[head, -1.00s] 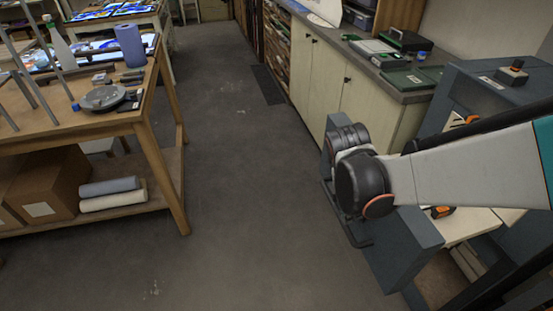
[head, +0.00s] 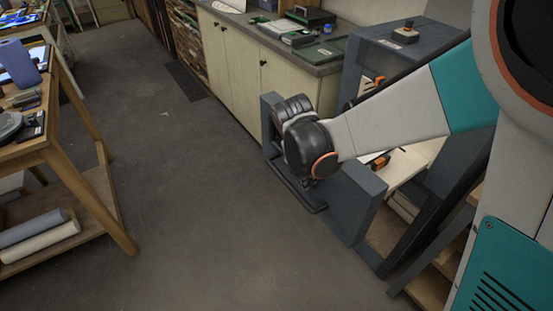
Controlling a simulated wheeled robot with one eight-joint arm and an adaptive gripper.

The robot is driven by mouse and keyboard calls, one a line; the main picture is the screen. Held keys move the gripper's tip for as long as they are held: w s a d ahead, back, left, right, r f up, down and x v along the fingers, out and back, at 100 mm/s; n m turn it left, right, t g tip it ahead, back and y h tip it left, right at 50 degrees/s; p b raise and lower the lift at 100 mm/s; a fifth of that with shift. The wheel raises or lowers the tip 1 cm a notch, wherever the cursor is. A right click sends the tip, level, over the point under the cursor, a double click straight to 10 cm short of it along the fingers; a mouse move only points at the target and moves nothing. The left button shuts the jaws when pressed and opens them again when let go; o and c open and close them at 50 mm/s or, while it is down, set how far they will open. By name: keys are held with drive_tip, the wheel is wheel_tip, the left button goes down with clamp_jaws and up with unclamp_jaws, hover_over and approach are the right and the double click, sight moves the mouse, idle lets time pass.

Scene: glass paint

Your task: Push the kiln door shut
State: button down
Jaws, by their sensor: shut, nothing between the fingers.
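The kiln (head: 393,49) is a blue-grey box on a stand at the right. Its thick blue-grey door (head: 352,212) stands open, swung out towards the aisle, with a dark bar handle (head: 294,190) on its outer side. Pale interior surfaces and small orange-and-black items show behind the door. My arm reaches in from the right across the door.
A pale cabinet counter (head: 288,52) with green boards and a dark case runs behind the kiln. A wooden worktable (head: 75,185) with rolls on its lower shelf stands at the left. The grey floor (head: 190,190) between them is clear.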

drive_tip(key=w+d, duration=0.5)
drive_tip(key=d, duration=0.2)
drive_tip(key=w+d, duration=0.5)
drive_tip(key=d, duration=0.3)
drive_tip(key=w+d, duration=0.5)
drive_tip(key=d, duration=0.2)
drive_tip(key=shift+w+d, duration=0.2)
drive_tip(key=shift+d, duration=0.15)
